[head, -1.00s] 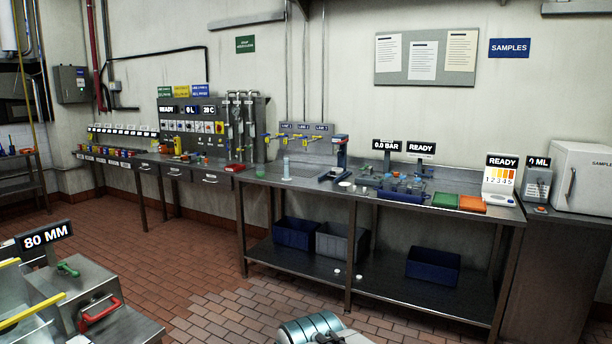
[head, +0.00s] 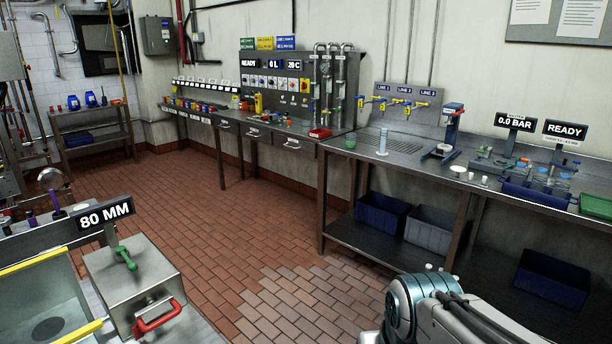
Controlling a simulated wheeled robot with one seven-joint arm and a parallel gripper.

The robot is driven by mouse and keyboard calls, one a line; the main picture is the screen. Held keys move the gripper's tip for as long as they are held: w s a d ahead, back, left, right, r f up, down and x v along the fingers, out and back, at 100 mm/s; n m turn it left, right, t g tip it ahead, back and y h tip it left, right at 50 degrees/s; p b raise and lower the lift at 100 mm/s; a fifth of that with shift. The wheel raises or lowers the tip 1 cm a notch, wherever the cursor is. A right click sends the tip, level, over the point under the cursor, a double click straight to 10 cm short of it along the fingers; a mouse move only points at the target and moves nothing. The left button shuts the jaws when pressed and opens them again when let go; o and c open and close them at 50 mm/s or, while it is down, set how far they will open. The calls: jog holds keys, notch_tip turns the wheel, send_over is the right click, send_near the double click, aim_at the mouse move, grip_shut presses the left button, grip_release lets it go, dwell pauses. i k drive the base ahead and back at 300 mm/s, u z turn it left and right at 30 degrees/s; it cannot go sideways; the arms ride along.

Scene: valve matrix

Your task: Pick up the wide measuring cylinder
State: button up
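A clear, pale upright cylinder (head: 383,142) stands on the steel workbench (head: 408,166), in front of the wall panel with yellow taps. It looks like a measuring cylinder, but its markings are too small to read. A small green cup (head: 351,142) stands just left of it. Part of my arm shows at the bottom right, low and in front of the bench. My gripper is not in view.
Blue and grey bins sit on the bench's lower shelf. A press-like blue stand (head: 447,132) is right of the cylinder. A steel machine with an 80 MM sign (head: 105,213) stands at lower left. The tiled floor (head: 250,260) between is clear.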

aim_at(384, 131)
jog(key=i, duration=4.25)
jog(key=z, duration=0.5)
